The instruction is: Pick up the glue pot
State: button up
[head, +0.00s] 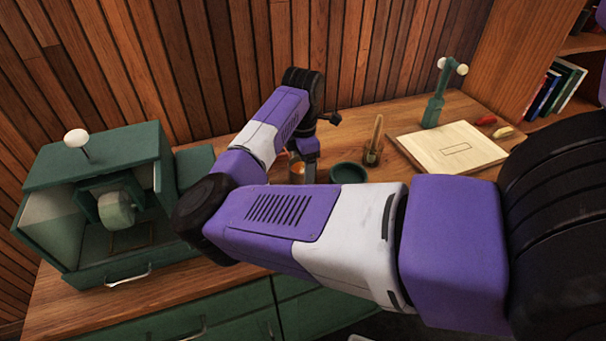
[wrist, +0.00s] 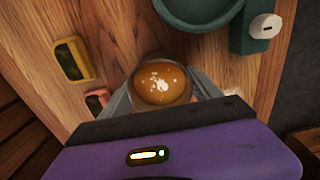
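The glue pot (wrist: 163,88) is a small round jar with an amber top and white flecks. In the wrist view it sits between the two pale fingers of my gripper (wrist: 163,98), one on each side. The fingers are spread to about the pot's width; I cannot tell whether they press on it. In the head view the pot (head: 296,171) shows low beside my gripper (head: 308,165), over the wooden bench. My arm hides part of the area around it, and I cannot tell whether its base rests on the bench.
A dark green bowl (head: 348,173) is close beside the pot. A brown brush-like item (head: 374,140), a pale board (head: 448,148) and a green stand (head: 434,108) are farther right. A green machine (head: 100,200) is left. Yellow (wrist: 72,60) and red items lie near the pot.

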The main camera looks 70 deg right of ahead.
jog(key=c, duration=0.6)
jog(key=shift+r, duration=0.2)
